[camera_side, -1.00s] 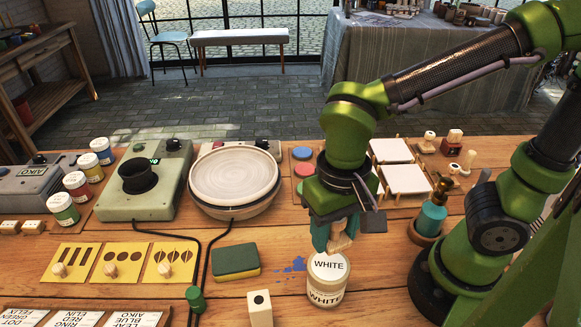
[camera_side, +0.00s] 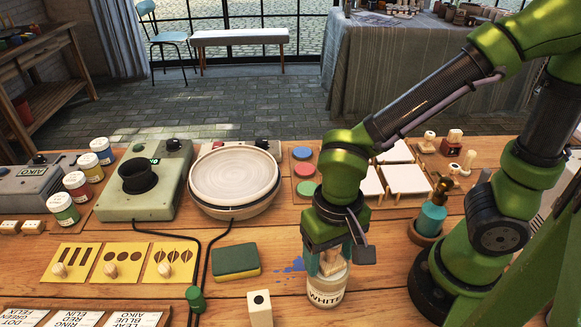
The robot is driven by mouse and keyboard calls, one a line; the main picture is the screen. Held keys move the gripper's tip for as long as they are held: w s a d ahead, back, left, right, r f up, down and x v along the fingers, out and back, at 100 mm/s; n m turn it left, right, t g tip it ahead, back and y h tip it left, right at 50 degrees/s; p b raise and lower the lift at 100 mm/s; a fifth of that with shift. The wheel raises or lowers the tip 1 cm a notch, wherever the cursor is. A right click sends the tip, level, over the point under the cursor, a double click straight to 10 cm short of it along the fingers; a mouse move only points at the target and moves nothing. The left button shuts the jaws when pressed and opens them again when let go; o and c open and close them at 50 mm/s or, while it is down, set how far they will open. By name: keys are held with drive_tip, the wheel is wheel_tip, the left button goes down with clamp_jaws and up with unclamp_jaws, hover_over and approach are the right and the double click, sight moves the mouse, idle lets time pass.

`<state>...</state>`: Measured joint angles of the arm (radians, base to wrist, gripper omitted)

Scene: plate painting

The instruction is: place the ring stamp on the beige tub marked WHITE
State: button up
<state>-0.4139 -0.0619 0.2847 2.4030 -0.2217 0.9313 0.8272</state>
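The beige tub marked WHITE (camera_side: 325,297) stands upright at the front of the table, right of centre. My gripper (camera_side: 333,264) points down directly over its lid, and its teal fingers hide most of the lid. A pale wooden stamp (camera_side: 332,262) shows between the fingers, which are shut on it. Its stamping face is hidden, so its ring shape cannot be seen. The stamp is at or just above the lid; I cannot tell whether it touches.
A wooden block with a dark hole (camera_side: 260,308) stands left of the tub. A green and yellow sponge (camera_side: 236,261) lies behind the block. Yellow stencils (camera_side: 122,263) with knobs lie further left. White tiles (camera_side: 402,180) lie behind my gripper. A teal bottle (camera_side: 432,219) stands right.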

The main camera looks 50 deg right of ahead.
drive_tip(key=shift+r, duration=0.1)
wheel_tip(320, 180, up, 12)
drive_tip(key=shift+d+f, duration=0.1)
drive_tip(key=w+d+t, duration=0.1)
drive_tip(key=d+t, duration=0.1)
drive_tip(key=d, duration=0.2)
drive_tip(key=w+d+r+t+y, duration=0.1)
drive_tip(key=w+d+t, duration=0.1)
drive_tip(key=d, duration=0.2)
drive_tip(key=w+d+r+t+y, duration=0.1)
drive_tip(key=d+t, duration=0.2)
drive_tip(key=d, duration=0.2)
drive_tip(key=shift+w+r+n, duration=0.2)
drive_tip(key=shift+w+n, duration=0.05)
drive_tip(key=shift+n, duration=0.05)
